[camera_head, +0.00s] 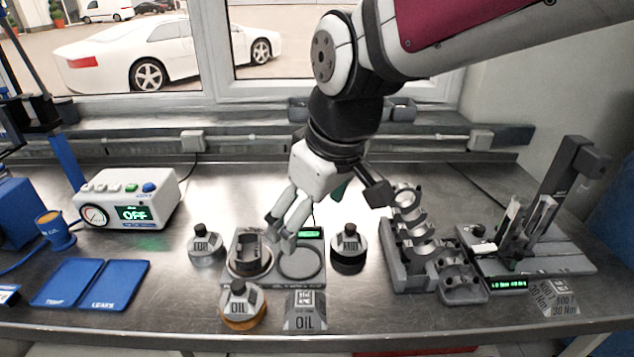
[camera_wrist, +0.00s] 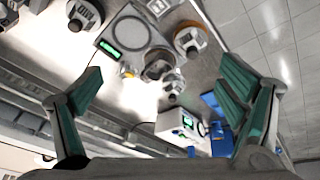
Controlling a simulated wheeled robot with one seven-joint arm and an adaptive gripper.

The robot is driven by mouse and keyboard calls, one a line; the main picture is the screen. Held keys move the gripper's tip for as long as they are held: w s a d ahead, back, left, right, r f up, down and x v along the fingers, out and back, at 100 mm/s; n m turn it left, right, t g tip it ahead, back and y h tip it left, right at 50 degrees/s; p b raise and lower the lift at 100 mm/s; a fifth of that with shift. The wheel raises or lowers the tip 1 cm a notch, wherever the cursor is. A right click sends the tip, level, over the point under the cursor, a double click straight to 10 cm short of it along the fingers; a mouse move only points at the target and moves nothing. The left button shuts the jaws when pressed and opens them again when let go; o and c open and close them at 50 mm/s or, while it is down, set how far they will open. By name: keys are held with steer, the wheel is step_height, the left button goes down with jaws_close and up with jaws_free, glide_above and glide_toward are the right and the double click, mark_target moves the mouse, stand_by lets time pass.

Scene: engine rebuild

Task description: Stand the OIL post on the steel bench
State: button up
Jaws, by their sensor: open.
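The OIL post (camera_head: 243,308) is a grey, knob-topped piece marked OIL with an orange-brown base. It looks upright on the steel bench (camera_head: 180,300), at the front left corner of a grey two-ring plate (camera_head: 325,272). A round piece that appears to be the same post shows in the wrist view (camera_wrist: 189,38); its label is not readable there. A grey OIL plaque (camera_head: 305,315) lies to its right. My gripper (camera_head: 281,229) is open and empty above the plate, behind the post and apart from it. Both teal-padded fingers show in the wrist view (camera_wrist: 160,66).
The plate's left ring holds a dark round part (camera_head: 250,254); its right ring looks empty. Similar posts stand left (camera_head: 205,246) and right (camera_head: 348,250) of the plate. An engine block (camera_head: 415,245) is further right. Blue trays (camera_head: 90,284) and a white OFF meter (camera_head: 132,198) are left.

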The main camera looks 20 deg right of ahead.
steer(key=s+d+r+m+t, duration=0.1)
steer(key=s+d+m, duration=0.1)
steer(key=s, duration=0.2)
steer(key=s+d+r+m+t+h, duration=0.1)
steer(key=s+d+r+m, duration=0.1)
steer(key=s, duration=0.3)
steer(key=shift+s+d+r+m, duration=0.25)
steer(key=shift+d+m, duration=0.45)
steer(key=shift+m, duration=0.1)
